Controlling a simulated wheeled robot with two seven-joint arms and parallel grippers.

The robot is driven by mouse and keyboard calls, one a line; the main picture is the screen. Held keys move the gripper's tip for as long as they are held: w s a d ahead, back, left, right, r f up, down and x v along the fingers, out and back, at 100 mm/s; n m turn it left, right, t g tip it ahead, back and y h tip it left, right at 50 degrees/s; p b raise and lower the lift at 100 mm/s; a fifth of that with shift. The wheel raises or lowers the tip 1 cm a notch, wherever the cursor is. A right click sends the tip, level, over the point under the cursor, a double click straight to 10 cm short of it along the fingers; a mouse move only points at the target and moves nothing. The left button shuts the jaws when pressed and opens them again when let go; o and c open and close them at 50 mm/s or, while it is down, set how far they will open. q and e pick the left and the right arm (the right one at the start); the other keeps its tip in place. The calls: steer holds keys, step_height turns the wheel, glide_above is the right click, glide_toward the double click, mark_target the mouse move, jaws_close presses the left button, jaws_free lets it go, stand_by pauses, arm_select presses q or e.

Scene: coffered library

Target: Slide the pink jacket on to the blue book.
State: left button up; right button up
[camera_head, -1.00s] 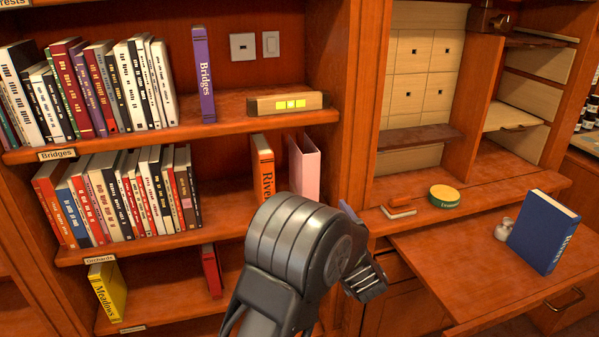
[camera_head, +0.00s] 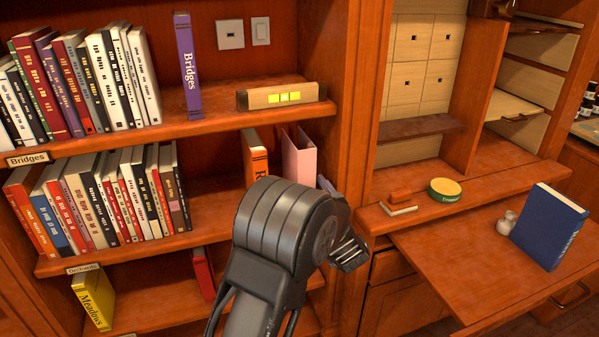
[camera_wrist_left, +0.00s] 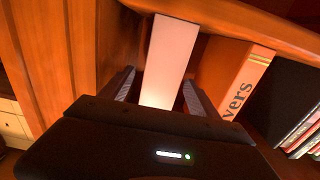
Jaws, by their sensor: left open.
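The pink jacket (camera_head: 298,158) stands upright on the middle shelf, right of an orange book, its lower part hidden behind my left arm. In the left wrist view the pale pink jacket (camera_wrist_left: 170,55) stands between the two dark fingers of my left gripper (camera_wrist_left: 158,95). The fingers are apart, one on each side of it, and I cannot tell whether either touches. In the head view my left gripper (camera_head: 345,246) is mostly hidden by its own wrist. The blue book (camera_head: 549,228) stands upright on the desk leaf at the right. My right gripper is not in view.
The orange book (camera_wrist_left: 235,85) is close beside the jacket; a wooden upright (camera_head: 338,130) bounds the shelf on its other side. A wooden block with yellow squares (camera_head: 281,97) lies on the shelf above. A small pale ornament (camera_head: 507,224) stands beside the blue book. The desk leaf's front (camera_head: 465,285) is clear.

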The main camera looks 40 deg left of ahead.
arm_select(q)
steer(key=shift+w+a, duration=0.1)
steer(key=shift+a, duration=0.1)
steer(key=x, duration=0.5)
steer(key=shift+r, duration=0.15)
steer(key=shift+c, duration=0.3)
steer(key=c, duration=1.4)
steer(key=shift+r, duration=0.1)
